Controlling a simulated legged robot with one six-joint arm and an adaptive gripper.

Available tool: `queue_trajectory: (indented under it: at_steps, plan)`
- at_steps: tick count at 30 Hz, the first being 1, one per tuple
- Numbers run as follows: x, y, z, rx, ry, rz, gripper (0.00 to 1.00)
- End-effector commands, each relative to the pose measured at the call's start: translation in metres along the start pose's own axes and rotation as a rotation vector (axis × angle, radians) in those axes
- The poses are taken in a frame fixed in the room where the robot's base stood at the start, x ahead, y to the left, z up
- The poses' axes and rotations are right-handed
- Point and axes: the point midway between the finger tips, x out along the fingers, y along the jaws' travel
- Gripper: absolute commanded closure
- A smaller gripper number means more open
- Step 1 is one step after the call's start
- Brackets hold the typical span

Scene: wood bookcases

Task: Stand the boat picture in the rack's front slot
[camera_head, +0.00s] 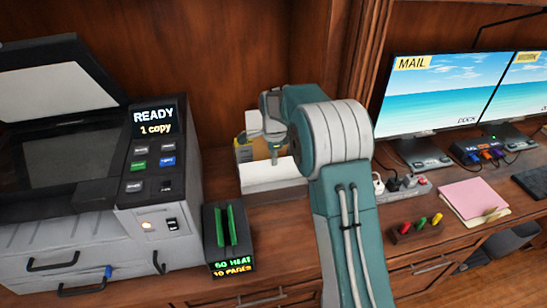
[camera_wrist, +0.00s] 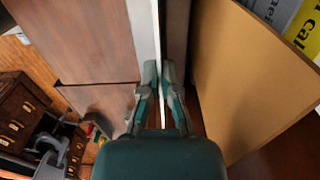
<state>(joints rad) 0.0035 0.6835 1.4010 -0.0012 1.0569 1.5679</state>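My gripper (camera_head: 273,138) is low over a white rack (camera_head: 270,178) on the wooden desk, left of my arm's large joint. In the wrist view my gripper (camera_wrist: 159,72) has its fingers close together on either side of a thin white-edged panel (camera_wrist: 158,30), seen edge-on. They look shut on it. The panel's face is hidden, so I cannot tell whether it is the boat picture. A tan board (camera_wrist: 245,75) stands to the right of the fingers, apart from them. The slots of the rack cannot be made out in the head view.
A copier (camera_head: 70,170) with its lid raised stands on the left. Monitors (camera_head: 440,90), a power strip (camera_head: 402,186), a pink pad (camera_head: 473,198) and coloured pegs (camera_head: 416,228) lie to the right.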

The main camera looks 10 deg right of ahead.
Motion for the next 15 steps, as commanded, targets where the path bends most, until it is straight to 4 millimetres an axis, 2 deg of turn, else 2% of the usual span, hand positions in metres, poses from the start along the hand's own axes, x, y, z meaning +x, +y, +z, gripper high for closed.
queue_trajectory:
  at_steps: [9, 10, 11, 12, 13, 15]
  plan:
    - [0.0070, 0.0002, 0.0000, 0.000, 0.000, 0.001, 1.00]
    - [0.0071, 0.0001, 0.0000, 0.000, 0.000, 0.000, 0.93]
    - [0.0069, 0.0001, 0.0000, 0.000, 0.000, 0.000, 0.80]
    - [0.0068, 0.0001, 0.0000, 0.000, 0.000, 0.000, 0.62]
    - [0.0067, 0.0001, 0.0000, 0.000, 0.000, 0.000, 0.51]
    - [0.0067, 0.0001, 0.0000, 0.000, 0.000, 0.000, 0.51]
